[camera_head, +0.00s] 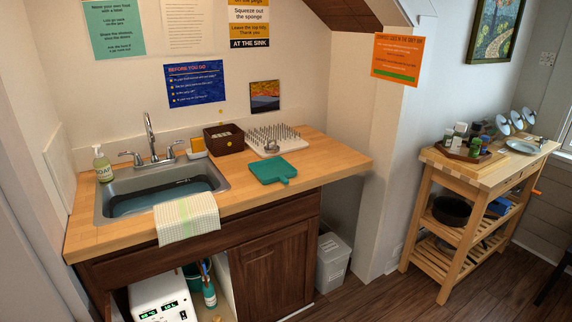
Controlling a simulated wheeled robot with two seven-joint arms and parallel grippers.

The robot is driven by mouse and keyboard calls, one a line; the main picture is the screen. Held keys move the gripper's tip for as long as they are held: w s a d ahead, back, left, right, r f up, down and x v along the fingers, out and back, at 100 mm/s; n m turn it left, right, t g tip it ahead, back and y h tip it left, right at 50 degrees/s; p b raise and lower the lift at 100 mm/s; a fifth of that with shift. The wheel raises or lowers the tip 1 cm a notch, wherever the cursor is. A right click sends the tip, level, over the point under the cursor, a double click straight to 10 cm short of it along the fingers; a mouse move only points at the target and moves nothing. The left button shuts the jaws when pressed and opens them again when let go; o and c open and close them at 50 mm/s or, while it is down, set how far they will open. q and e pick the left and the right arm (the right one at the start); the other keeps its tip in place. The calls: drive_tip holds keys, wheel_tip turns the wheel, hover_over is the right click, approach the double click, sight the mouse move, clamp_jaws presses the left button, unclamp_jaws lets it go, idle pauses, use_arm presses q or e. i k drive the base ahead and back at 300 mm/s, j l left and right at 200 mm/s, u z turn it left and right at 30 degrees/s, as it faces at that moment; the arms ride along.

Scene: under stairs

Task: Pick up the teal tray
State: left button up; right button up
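A flat teal tray (270,169), with a short handle pointing to the lower right, lies on the wooden counter (330,156). It is right of the sink (125,186) and just in front of a white drying rack with upright pegs (262,148). Nothing lies on the tray, and its top is fully visible. Neither of my grippers is in view.
A brown box (223,139) stands behind the tray to the left. A striped towel (186,217) hangs over the sink's front edge. The counter right of the tray is clear. A wooden cart (445,208) stands at the right, and a grey bin (333,259) is on the floor.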

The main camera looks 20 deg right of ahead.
sight(270, 170)
drive_tip(key=i+l, duration=0.15)
drive_tip(key=l, duration=0.25)
drive_tip(key=i+l+u, duration=0.1)
drive_tip(key=l, duration=0.25)
drive_tip(key=i+l, duration=0.2)
drive_tip(key=l, duration=0.2)
drive_tip(key=i+l+u, duration=0.1)
drive_tip(key=l, duration=0.3)
drive_tip(key=i+l, duration=0.15)
drive_tip(key=l, duration=0.25)
drive_tip(key=i+l+u, duration=0.1)
drive_tip(key=l, duration=0.3)
